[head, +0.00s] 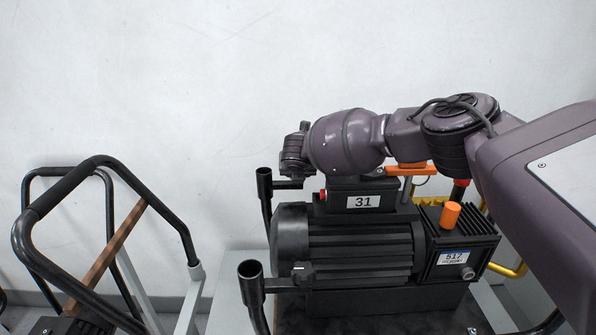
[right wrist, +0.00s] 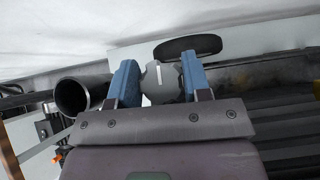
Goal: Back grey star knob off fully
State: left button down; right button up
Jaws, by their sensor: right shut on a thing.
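The grey star knob (right wrist: 164,84) sits between the two blue fingers of my right gripper (right wrist: 160,66) in the right wrist view. The fingers are shut on its sides. A white mark shows on the knob. In the head view my right arm reaches in from the right over the machine, and its wrist end (head: 292,160) is at the far bracket. There it hides the held knob and the fingers. How far the knob sits along its thread cannot be seen. My left gripper is not in view.
The black motor (head: 350,248) carries a box labelled 31 (head: 362,201). Open black tube sockets stand at the far (head: 264,183) and near (head: 250,280) brackets. A second dark knob (head: 302,271) is on the near bracket. An orange cap (head: 450,214) is at right; black-handled carts (head: 105,215) stand left.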

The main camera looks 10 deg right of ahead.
jog(key=shift+f+n+y, duration=0.1)
jog(key=shift+n+y, duration=0.3)
jog(key=shift+n, duration=0.1)
jog(key=o, duration=0.9)
jog(key=shift+s+r, duration=0.2)
jog(key=shift+r, duration=0.15)
pick_arm(q)
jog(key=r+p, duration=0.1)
jog(key=p, duration=0.1)
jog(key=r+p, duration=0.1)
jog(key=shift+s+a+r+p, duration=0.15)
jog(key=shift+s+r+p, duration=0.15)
jog(key=shift+p, duration=0.1)
pick_arm(e)
jog(key=v, duration=1)
jog(key=shift+s+a, duration=0.15)
jog(key=shift+s, duration=0.05)
